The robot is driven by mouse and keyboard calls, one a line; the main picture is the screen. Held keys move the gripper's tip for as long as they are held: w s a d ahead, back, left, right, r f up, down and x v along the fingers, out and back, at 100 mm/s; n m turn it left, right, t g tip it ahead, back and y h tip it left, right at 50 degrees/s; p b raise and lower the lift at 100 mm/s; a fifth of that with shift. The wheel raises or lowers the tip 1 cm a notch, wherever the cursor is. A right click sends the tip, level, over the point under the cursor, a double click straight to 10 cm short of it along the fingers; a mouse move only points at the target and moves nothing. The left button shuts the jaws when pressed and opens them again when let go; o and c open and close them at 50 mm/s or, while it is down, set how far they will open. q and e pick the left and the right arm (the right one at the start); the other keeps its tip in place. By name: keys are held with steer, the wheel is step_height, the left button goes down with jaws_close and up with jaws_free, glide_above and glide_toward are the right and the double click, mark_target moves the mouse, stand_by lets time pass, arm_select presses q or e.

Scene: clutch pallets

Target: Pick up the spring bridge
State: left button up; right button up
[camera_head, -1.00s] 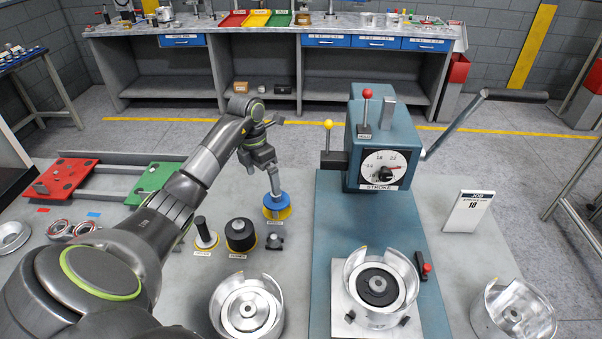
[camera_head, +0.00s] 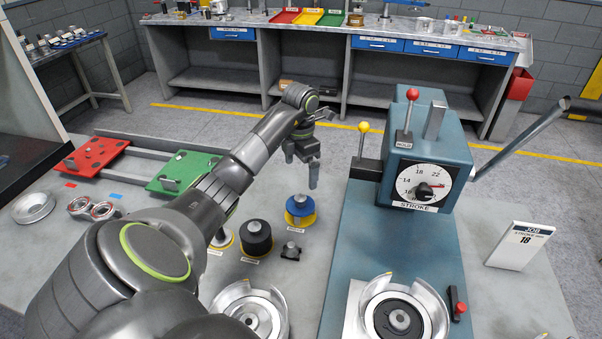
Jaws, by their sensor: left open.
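A blue round piece with a grey centre post (camera_head: 299,208) stands on a yellow ring on the table. Its label is too small to read, so I cannot be sure it is the spring bridge. My left gripper (camera_head: 302,170) is open and empty, above and slightly behind the blue piece, with a visible gap between them. One finger hangs down just right of the piece's post in the picture. My right gripper is out of view.
A black cylinder (camera_head: 256,238) and a small dark knobbed part (camera_head: 291,251) stand near the blue piece. The blue press (camera_head: 428,170) with its levers rises at the right. A silver housing (camera_head: 251,312) sits in front. Red (camera_head: 93,156) and green (camera_head: 182,172) pallets lie at the left.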

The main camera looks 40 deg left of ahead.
arm_select(q)
steer(key=b, duration=0.5)
glide_above(300, 197)
step_height(300, 197, down, 6)
steer(key=shift+w+r, duration=0.1)
steer(key=shift+r, duration=0.15)
steer(key=shift+f+b, duration=0.35)
steer(key=shift+f, duration=0.1)
step_height(300, 197, down, 5)
steer(key=b, duration=0.4)
steer(key=shift+d+f+b, duration=0.1)
steer(key=shift+b, duration=0.25)
steer(key=c, duration=1.1)
steer(key=shift+c, duration=0.8)
